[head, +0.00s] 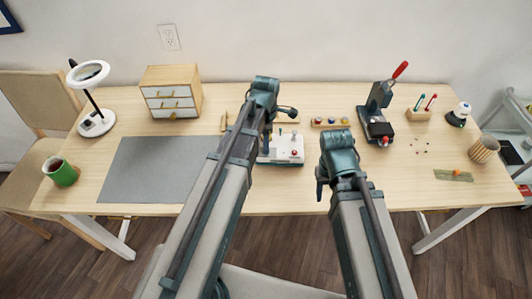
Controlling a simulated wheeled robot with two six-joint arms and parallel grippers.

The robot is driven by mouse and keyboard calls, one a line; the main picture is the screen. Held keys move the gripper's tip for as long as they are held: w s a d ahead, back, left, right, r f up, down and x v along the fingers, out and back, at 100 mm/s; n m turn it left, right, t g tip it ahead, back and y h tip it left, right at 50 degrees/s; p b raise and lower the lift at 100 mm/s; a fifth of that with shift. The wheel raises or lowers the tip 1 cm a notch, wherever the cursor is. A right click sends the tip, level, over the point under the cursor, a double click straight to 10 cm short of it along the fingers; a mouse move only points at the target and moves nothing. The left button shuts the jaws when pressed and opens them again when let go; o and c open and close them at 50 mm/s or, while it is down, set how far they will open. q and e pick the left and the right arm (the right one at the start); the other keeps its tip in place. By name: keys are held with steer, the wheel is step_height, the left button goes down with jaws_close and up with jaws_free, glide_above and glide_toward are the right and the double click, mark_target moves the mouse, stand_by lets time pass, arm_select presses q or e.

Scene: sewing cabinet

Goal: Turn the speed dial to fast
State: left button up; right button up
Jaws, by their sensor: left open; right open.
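A small white machine (290,146) stands near the middle of the table, partly hidden behind my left arm. Small coloured controls show on its front, one of them red. I cannot tell which is the speed dial or where it points. My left gripper (290,112) is above and behind the machine's top in the picture, apart from the controls, and is open. My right gripper (320,188) is low, right of and in front of the machine, near the table's front edge, and is open. Neither holds anything visible.
A grey mat (150,170), green mug (61,171), ring lamp (96,124) and drawer box (172,92) are at left. A press with a red handle (378,112), a tool block (419,114) and a woven cup (484,149) are at right.

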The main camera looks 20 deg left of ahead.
arm_select(q)
steer(key=shift+f+b, duration=1.05)
steer(key=shift+f, duration=0.5)
arm_select(e)
steer(key=shift+f, duration=1.5)
arm_select(q)
steer(key=shift+c, duration=0.3)
jaws_close()
